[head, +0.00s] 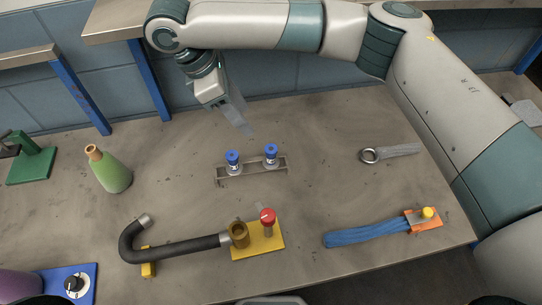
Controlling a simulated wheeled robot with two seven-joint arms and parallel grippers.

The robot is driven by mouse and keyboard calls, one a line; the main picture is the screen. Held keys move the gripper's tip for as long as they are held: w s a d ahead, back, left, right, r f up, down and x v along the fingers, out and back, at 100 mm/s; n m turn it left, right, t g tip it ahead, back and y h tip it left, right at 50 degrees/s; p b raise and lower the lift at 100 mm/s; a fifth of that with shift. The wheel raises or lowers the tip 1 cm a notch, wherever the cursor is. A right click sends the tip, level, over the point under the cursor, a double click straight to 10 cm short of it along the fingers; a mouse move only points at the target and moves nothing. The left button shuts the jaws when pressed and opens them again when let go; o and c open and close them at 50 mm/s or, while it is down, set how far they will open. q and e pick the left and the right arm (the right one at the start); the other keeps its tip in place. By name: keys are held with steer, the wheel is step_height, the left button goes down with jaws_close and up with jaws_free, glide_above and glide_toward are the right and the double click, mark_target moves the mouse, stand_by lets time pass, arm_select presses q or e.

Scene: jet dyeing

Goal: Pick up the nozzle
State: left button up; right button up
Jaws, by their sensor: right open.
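A hollow brass-coloured cylinder (239,234), which looks like the nozzle, stands on a yellow plate (272,243) at the lower middle. It is at the right end of a dark bent hose (180,248); I cannot tell whether they are joined. A red knob (267,217) on a post stands right of it on the same plate. My right gripper (242,124) is open and empty, high over the back of the table, behind the vial rack and well away from the brass piece. Its fingers look partly see-through. My left gripper is not in view.
A rack (252,173) with two blue-capped vials stands between my right gripper and the brass piece. A green bottle (112,172) stands left, a ring-ended tool (390,152) lies right. A blue cloth strip (365,233) lies front right. The table between them is clear.

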steer(key=shift+s+r, duration=0.1)
steer(key=shift+s, duration=0.1)
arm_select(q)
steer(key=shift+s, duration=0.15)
arm_select(e)
steer(key=p, duration=0.4)
glide_toward(267, 147)
steer(key=x, duration=0.6)
steer(key=shift+d, duration=0.15)
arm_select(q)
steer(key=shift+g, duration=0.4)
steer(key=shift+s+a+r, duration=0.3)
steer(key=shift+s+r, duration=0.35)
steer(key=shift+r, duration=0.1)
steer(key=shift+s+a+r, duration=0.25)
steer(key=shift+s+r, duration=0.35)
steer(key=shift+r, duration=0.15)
arm_select(e)
steer(key=shift+d+f, duration=0.15)
steer(key=shift+f, duration=0.45)
